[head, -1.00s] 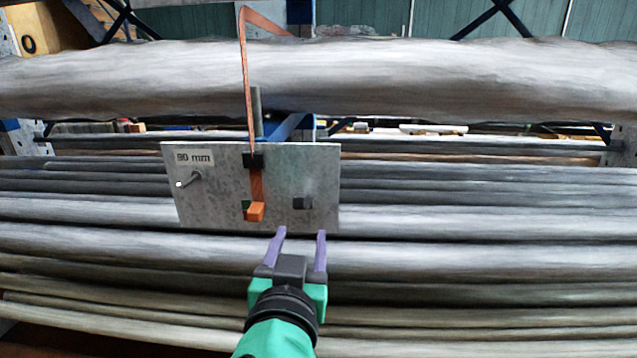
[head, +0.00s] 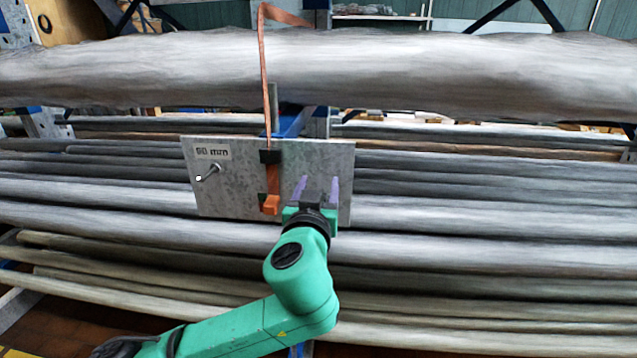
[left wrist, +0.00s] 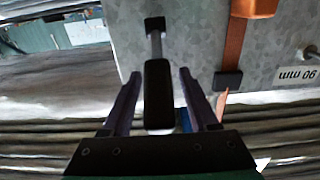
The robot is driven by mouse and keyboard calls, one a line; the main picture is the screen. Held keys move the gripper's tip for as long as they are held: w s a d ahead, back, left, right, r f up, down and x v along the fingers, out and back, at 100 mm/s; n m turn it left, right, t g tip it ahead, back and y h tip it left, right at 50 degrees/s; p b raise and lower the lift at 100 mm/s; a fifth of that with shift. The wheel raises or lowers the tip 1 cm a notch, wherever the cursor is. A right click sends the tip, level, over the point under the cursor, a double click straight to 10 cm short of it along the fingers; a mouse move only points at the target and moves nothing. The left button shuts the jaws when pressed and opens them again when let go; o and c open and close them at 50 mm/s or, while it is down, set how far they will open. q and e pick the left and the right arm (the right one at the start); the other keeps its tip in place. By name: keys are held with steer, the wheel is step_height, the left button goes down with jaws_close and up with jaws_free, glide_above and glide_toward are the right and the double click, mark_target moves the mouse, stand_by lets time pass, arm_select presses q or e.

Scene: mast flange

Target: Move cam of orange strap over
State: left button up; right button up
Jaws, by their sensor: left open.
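The orange strap (head: 264,80) hangs over the big grey log and runs down through a black guide (head: 270,156) on a grey metal plate (head: 230,190). Its orange cam block (head: 271,204) sits low on the plate; in the upside-down left wrist view the block (left wrist: 255,8) is at the top edge. My left gripper (head: 319,182) is open, its purple fingers in front of the plate's right part, right of the cam. In the left wrist view, a black square (left wrist: 155,25) on the plate shows beyond the fingers. A dark block (left wrist: 158,95) sits between them. My right gripper is not in view.
A small peg (head: 208,173) sticks out of the plate's left part, under a "90 mm" label (left wrist: 298,75). A large horizontal log (head: 400,70) crosses above the plate. Several long logs (head: 480,215) lie behind and below it.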

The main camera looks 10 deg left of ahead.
arm_select(q)
jaws_close()
stand_by(1.4)
